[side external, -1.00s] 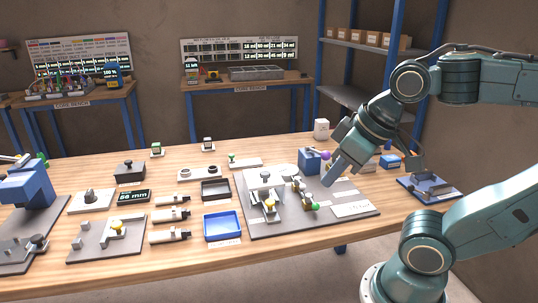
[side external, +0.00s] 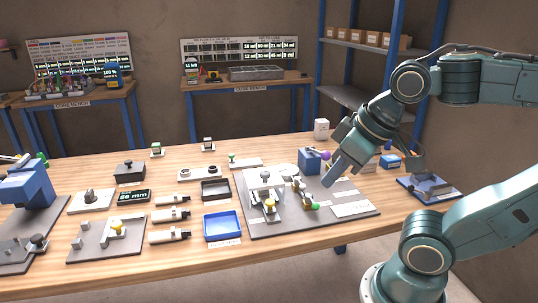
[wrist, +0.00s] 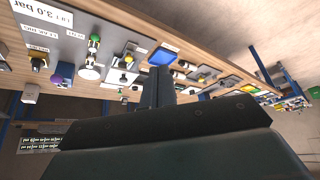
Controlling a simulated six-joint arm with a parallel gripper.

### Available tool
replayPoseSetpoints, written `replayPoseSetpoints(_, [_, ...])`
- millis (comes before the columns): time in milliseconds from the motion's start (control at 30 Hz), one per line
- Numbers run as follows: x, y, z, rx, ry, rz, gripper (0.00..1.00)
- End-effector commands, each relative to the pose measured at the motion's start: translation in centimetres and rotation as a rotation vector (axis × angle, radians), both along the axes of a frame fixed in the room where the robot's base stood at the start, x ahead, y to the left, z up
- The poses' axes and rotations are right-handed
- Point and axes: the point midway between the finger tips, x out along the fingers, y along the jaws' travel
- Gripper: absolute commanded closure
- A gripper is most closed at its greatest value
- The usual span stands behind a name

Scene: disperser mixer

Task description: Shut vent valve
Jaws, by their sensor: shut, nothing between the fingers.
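The grey mixer plate (side external: 345,190) lies right of centre on the bench. My gripper (side external: 329,181) is shut and empty, above the plate's right half, apart from the knobs. In the wrist view, my fingers (wrist: 163,78) show near the middle, with the green knob (wrist: 95,38) to their left.
A blue tray (side external: 222,226) and a dark tray (side external: 215,190) lie left of the plate. Several white-bodied tools (side external: 170,215) and a grey fixture plate (side external: 88,243) are farther left. A blue device (side external: 430,187) stands at the bench's right end. Bare wood shows along the front edge.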

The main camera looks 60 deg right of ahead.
Motion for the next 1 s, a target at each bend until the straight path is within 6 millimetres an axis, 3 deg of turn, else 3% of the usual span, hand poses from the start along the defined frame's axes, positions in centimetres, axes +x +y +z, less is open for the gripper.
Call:
replayPoseSetpoints(133, [0.0, 0.0, 0.0, 0.0, 0.0, 0.0, 0.96])
replayPoseSetpoints(333, [0.3, -0.2, 0.1, -0.002, 0.011, -0.005, 0.57])
replayPoseSetpoints(667, [3.0, -2.4, 0.0, -0.006, 0.117, -0.043, 0.57])
replayPoseSetpoints(1000, [6.7, -7.6, -1.2, 0.032, 0.27, -0.09, 0.57])
